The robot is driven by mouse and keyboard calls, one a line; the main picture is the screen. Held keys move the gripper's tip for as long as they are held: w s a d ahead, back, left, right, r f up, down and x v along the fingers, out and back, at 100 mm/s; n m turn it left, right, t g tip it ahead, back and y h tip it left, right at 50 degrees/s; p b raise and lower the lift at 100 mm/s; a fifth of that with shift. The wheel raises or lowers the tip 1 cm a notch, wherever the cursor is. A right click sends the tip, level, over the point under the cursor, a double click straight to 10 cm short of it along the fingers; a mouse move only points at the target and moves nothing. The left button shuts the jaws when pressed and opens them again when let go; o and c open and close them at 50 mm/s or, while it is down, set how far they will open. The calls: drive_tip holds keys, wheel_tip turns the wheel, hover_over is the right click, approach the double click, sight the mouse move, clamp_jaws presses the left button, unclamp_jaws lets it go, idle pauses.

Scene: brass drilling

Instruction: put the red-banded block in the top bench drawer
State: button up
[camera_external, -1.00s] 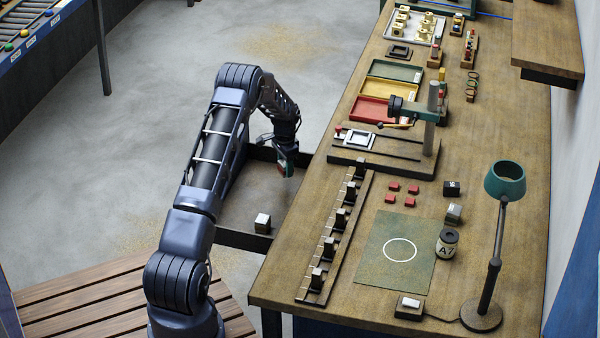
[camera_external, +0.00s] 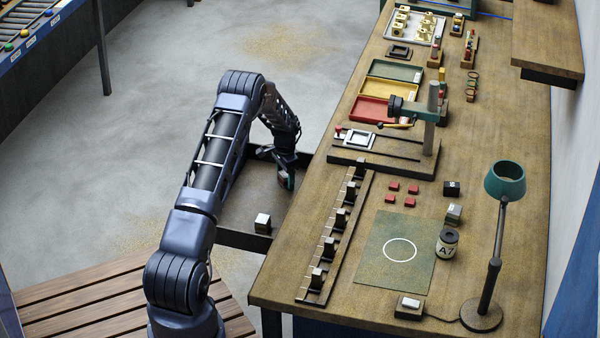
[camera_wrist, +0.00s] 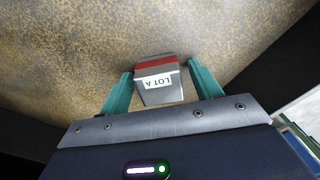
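The red-banded block (camera_wrist: 158,85), grey with a red stripe and a white "LOT A" label, lies between my gripper's fingertips in the wrist view. My gripper (camera_wrist: 159,80) has teal fingers standing on either side of it, with a narrow gap showing at each side, so it looks open around the block. In the external view my gripper (camera_external: 287,180) is low inside the pulled-out drawer (camera_external: 235,205), near the bench. The block is mostly hidden there. I cannot tell for certain that it touches the drawer floor.
Another grey-white block (camera_external: 263,223) sits in the drawer's near part. The bench (camera_external: 340,265) borders the drawer on the right, with a row of dark fixtures (camera_external: 329,248) along its edge. The drawer floor between gripper and other block is clear.

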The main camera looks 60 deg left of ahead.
drive_tip(key=shift+r, duration=0.1)
wheel_tip(320, 180, up, 12)
drive_tip(key=w+d+r, duration=0.3)
drive_tip(key=d+r, duration=1.3)
drive_tip(key=r, duration=0.4)
drive_tip(key=s+d+r+t+y, duration=0.1)
drive_tip(key=s+d+r, duration=0.2)
drive_tip(key=d+r, duration=0.6)
drive_tip(key=s+d+r+t, duration=0.1)
drive_tip(key=s+d+r, duration=0.2)
drive_tip(key=d+r, duration=0.5)
drive_tip(key=s+d+r+t, duration=0.1)
drive_tip(key=s+d+r, duration=0.2)
drive_tip(key=s+d, duration=0.6)
drive_tip(key=s+d+r, duration=0.3)
drive_tip(key=s+d, duration=0.4)
drive_tip(key=d, duration=0.4)
drive_tip(key=s+d+f, duration=0.1)
drive_tip(key=s+d, duration=0.3)
drive_tip(key=s, duration=0.5)
drive_tip(key=s+d+f+t+h, duration=0.1)
drive_tip(key=s+d, duration=0.4)
drive_tip(key=s, duration=0.3)
drive_tip(key=shift+s+f+t, duration=0.3)
drive_tip(key=shift+s+f, duration=0.05)
